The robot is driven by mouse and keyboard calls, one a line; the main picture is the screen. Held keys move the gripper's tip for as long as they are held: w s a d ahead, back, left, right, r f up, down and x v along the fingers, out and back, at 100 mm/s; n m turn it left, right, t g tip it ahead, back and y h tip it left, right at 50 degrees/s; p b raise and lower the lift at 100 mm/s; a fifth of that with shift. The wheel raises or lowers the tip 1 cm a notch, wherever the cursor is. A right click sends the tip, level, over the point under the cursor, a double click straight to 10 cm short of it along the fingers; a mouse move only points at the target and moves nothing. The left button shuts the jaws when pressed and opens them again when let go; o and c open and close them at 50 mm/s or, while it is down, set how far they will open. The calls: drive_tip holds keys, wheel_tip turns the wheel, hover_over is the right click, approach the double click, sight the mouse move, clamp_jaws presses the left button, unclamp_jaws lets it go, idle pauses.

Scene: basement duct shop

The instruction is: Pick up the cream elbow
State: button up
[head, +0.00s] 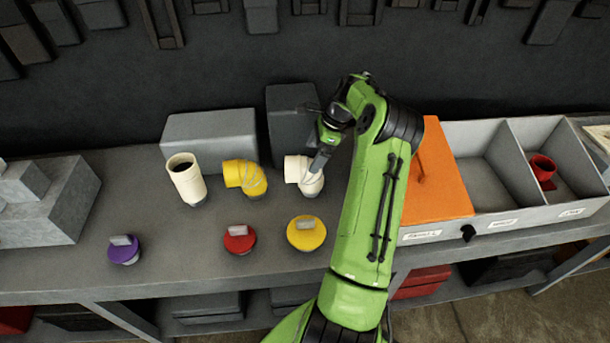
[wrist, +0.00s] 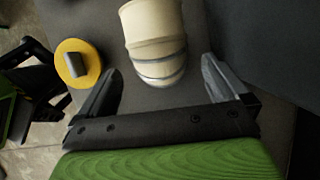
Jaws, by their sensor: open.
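The cream elbow (head: 303,176) stands on the grey bench, right of the yellow elbow (head: 245,178). My gripper (head: 320,160) is at its right side in the head view, reaching down from the upper right. In the wrist view the cream elbow (wrist: 153,38) shows with grey bands around its lower part, just beyond and between the two fingertips. My gripper (wrist: 163,78) is open there, with a finger to each side and nothing held. Whether a finger touches the elbow I cannot tell.
A cream straight pipe (head: 187,180) stands further left. Purple (head: 124,250), red (head: 239,240) and yellow (head: 306,233) caps lie along the front. Grey blocks (head: 210,138) stand behind. A compartment box (head: 500,225) with an orange lid (head: 437,180) and a red fitting (head: 542,170) is at right.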

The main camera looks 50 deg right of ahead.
sight(305, 169)
drive_tip(key=x, duration=0.7)
drive_tip(key=shift+a+f, duration=0.1)
drive_tip(key=shift+f, duration=0.25)
drive_tip(key=shift+s, duration=0.1)
drive_tip(key=c, duration=0.9)
drive_tip(key=shift+c, duration=0.2)
drive_tip(key=shift+r, duration=0.15)
